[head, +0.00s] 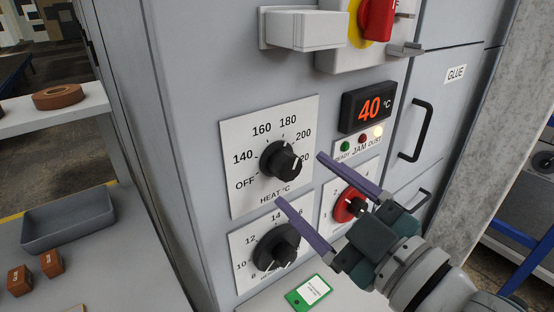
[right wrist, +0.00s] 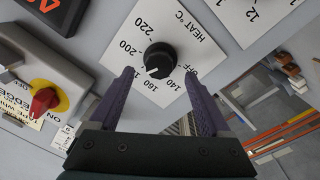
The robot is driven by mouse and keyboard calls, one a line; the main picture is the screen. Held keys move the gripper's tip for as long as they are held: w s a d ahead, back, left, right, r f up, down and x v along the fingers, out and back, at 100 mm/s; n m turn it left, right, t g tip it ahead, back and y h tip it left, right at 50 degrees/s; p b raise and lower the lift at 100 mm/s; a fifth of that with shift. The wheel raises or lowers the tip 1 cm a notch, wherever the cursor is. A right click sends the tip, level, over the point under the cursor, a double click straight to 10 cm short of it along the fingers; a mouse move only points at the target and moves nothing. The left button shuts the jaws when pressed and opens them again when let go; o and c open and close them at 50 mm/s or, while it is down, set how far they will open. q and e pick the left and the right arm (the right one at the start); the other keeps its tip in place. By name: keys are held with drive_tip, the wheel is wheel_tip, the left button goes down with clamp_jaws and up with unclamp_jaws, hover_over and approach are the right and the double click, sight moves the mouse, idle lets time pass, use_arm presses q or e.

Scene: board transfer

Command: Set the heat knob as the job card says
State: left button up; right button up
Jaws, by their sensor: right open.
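The black heat knob (head: 281,158) sits on a white dial plate marked OFF and 140 to 220. It also shows in the right wrist view (right wrist: 160,60), with a white mark on it; I cannot tell exactly which number it points at. My right gripper (head: 300,178) is open and empty, its purple fingers reaching toward the knob. In the right wrist view the knob stands just beyond and between the fingertips (right wrist: 159,72), apparently untouched. A green-edged card (head: 308,292) lies on the ledge below; its print is too small to read. My left gripper is not in view.
A display (head: 368,107) reads 40 °C above indicator lights, the DUST one lit. A second black knob (head: 276,247) and a red knob (head: 348,205) are close by. A red switch (head: 376,18) is above. A grey tray (head: 68,215) stands at left.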

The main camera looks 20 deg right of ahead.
drive_tip(key=v, duration=0.6)
drive_tip(key=shift+w+f, duration=0.1)
